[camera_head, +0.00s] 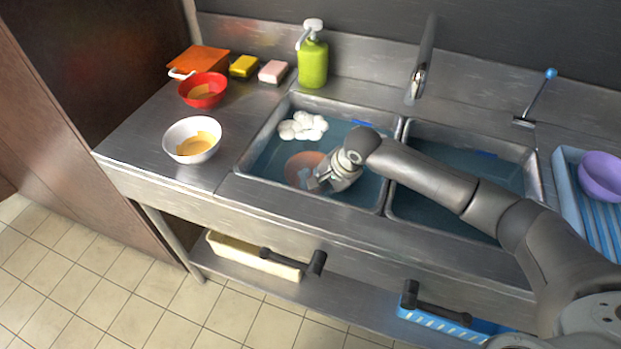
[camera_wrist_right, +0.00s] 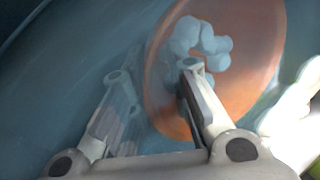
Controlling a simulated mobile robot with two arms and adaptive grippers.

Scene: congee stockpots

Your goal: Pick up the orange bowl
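The orange bowl (camera_head: 303,166) sits in the water of the left sink basin, partly hidden behind my right gripper (camera_head: 314,184). In the right wrist view the orange bowl (camera_wrist_right: 262,65) is tilted in the picture, with pale bluish foam inside it. My right gripper (camera_wrist_right: 155,85) has its fingers spread, with the bowl's near rim between them. One finger is over the bowl's inside and the other is outside the rim. I cannot tell if either finger touches it. My left gripper is not in view.
White foam (camera_head: 303,126) floats behind the bowl. The basin walls and the divider (camera_head: 397,150) stand close around. A green soap bottle (camera_head: 312,65) and tap (camera_head: 420,70) stand behind. A purple bowl (camera_head: 602,176) is far right.

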